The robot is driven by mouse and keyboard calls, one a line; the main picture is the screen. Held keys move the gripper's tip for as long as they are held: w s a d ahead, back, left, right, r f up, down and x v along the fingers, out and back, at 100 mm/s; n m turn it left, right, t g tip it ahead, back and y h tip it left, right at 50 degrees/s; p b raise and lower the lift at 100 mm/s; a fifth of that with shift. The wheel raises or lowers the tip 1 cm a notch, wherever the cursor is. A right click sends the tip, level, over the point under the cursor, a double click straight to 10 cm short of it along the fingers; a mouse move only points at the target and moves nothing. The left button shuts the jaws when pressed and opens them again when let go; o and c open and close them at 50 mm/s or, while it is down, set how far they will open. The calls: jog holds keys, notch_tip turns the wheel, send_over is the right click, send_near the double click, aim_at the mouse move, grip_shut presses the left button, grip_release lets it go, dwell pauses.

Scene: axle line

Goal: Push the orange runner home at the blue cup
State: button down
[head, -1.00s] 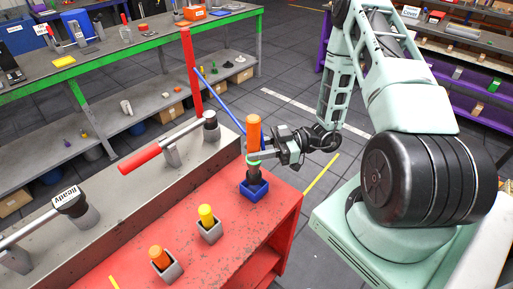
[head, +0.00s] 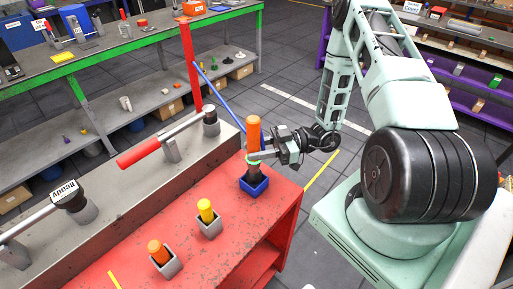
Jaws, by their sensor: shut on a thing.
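The orange runner (head: 253,132) stands upright above the blue cup (head: 254,188) at the far right corner of the red bench top. Its dark lower part reaches down into the cup's mouth. How deep it sits inside is hidden by the cup wall. My gripper (head: 258,155) comes in from the right and is shut on the runner, just under its orange upper part. A greenish band shows at the fingers.
Two grey cups hold a yellow-topped piece (head: 206,210) and an orange-topped piece (head: 157,252) nearer on the red bench (head: 125,262).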

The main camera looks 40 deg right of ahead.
jog(key=shift+f+b, duration=0.9)
jog(key=shift+f, duration=0.95)
jog(key=c, duration=0.9)
grip_release()
jog(key=shift+c, duration=0.2)
jog(key=shift+f, duration=0.1)
jog(key=b+v, duration=0.4)
jog(key=v, duration=1.3)
jog(key=shift+d+b, duration=0.15)
jog(key=shift+b, duration=0.25)
jog(key=shift+s, duration=0.1)
